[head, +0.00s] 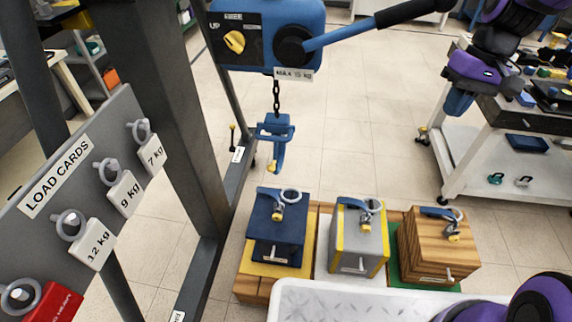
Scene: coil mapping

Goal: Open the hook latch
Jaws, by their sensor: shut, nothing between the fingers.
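The blue hook (277,150) hangs from a black chain (276,95) under the blue hoist, left of centre in the head view. A blue bracket-like part crosses its upper end, and a small yellow piece (271,168) shows near its lower tip. The latch is too small here to tell whether it is open or shut. My gripper (458,104) is at the upper right, pointing down, with its blue fingers together and empty. It is well to the right of the hook and apart from it.
The hoist (268,35) has a yellow knob and a long lever (360,30) reaching right. Below the hook stand a dark blue block (277,240), a grey-yellow block (358,250) and a wooden block (440,250), with rings on top. A load-card board (85,160) and posts stand left.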

